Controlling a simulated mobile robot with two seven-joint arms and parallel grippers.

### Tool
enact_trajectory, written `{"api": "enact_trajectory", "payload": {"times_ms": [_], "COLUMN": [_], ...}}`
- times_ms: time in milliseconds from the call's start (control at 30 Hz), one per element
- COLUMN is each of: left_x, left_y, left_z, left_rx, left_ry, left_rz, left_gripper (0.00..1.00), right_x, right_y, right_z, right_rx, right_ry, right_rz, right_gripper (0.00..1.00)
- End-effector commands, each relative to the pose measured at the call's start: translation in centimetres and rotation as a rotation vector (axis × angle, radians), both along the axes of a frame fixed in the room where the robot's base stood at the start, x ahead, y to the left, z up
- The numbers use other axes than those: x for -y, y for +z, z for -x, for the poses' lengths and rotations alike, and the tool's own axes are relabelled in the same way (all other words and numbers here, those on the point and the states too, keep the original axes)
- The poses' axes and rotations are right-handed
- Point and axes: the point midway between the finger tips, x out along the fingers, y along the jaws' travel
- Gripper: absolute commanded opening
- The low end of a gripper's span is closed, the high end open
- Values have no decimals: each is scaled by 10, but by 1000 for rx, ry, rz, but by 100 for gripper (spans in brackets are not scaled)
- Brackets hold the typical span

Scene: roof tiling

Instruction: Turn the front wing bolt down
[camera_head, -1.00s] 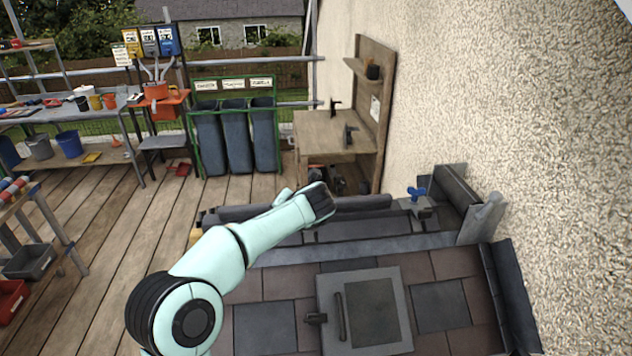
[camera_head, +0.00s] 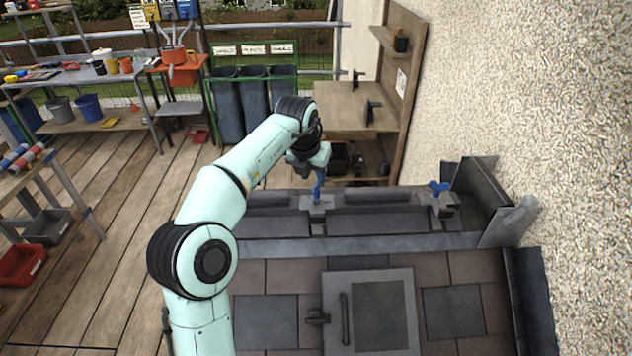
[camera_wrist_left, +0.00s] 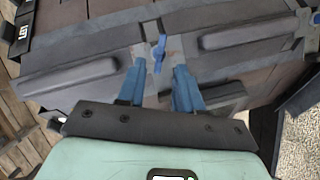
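My left gripper (camera_head: 318,186) is above a grey clamp (camera_head: 317,205) at the left part of the dark ridge. In the left wrist view its blue fingers (camera_wrist_left: 160,72) stand apart. A blue wing bolt (camera_wrist_left: 158,52) shows just beyond and between the fingertips, with no clear contact. In the head view the gripper covers most of this bolt. A second blue wing bolt (camera_head: 438,188) stands upright on a grey clamp (camera_head: 440,207) to the right, near the wall. I cannot tell from labels which bolt is the front one. My right gripper is not in view.
Dark ridge pieces (camera_head: 375,221) run along the roof's upper edge. Roof tiles with a framed hatch (camera_head: 370,310) lie below. The rough wall (camera_head: 560,110) closes the right side. A wooden workbench (camera_head: 345,108) stands behind. Open deck boards (camera_head: 110,230) lie to the left.

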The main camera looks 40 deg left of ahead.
Motion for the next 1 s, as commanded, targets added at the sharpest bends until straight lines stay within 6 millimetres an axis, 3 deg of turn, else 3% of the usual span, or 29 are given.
{"api": "enact_trajectory", "payload": {"times_ms": [100, 300, 667, 800, 1000], "left_x": [-3, -5, -6, -6, -6], "left_y": [-21, -42, -47, -47, -47], "left_z": [-8, -17, -19, -19, -19], "left_rx": [-2, -1, 1, 1, 1], "left_ry": [0, 1, 1, 1, -2], "left_rz": [0, 0, -1, -1, -1], "left_gripper": [35, 35, 35, 0, 0], "right_x": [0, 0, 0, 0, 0], "right_y": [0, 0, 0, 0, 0], "right_z": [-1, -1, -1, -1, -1], "right_rx": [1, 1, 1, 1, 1], "right_ry": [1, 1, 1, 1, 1], "right_rz": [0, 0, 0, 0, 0], "right_gripper": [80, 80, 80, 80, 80]}}
